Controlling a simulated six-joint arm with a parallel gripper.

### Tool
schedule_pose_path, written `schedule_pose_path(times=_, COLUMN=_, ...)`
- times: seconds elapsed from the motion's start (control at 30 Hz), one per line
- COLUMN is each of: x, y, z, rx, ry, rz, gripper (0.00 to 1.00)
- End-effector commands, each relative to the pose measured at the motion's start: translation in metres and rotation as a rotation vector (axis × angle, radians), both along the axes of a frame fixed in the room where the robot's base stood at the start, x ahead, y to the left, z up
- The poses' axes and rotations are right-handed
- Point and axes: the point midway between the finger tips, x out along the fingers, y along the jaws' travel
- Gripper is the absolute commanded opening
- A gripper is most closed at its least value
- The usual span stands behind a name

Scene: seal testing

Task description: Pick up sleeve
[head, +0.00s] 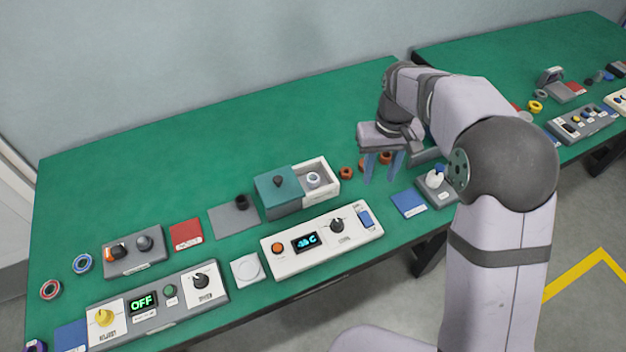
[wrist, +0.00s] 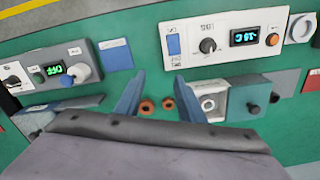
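Small orange-brown rings (head: 346,173) lie on the green table beside the open box; two show between my fingers in the wrist view (wrist: 147,107). A pale grey ring-shaped piece (head: 314,180) sits in the white open compartment of the teal-lidded box, and it also shows in the wrist view (wrist: 208,103). I cannot tell which of these is the sleeve. My gripper (head: 381,181) is open and empty, with its blue fingers spread above the table to the right of the box. The fingers appear in the wrist view (wrist: 159,76), apart from the rings.
The teal-lidded box (head: 277,196) stands left of my gripper. A white control unit (head: 290,262) with a lit display lies in front of it. A blue pad (head: 408,203) and a grey device (head: 436,190) are to the right. The back of the green table (head: 250,120) is clear.

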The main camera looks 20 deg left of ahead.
Motion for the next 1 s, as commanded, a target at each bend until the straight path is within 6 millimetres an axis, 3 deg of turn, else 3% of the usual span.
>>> schedule_pose_path(times=0.03, x=0.008, y=0.023, z=-0.005, rx=-0.001, ry=0.002, rz=0.042, gripper=0.36)
schedule_pose_path(times=0.2, x=0.021, y=0.089, z=-0.016, rx=0.0, ry=0.001, rz=0.157, gripper=0.36)
schedule_pose_path(times=0.43, x=0.019, y=0.15, z=-0.03, rx=0.0, ry=0.001, rz=0.269, gripper=0.36)
schedule_pose_path(times=0.63, x=0.015, y=0.171, z=-0.035, rx=0.001, ry=0.0, rz=0.307, gripper=0.36)
schedule_pose_path(times=1.0, x=0.014, y=0.171, z=-0.051, rx=0.0, ry=0.001, rz=0.309, gripper=0.36)
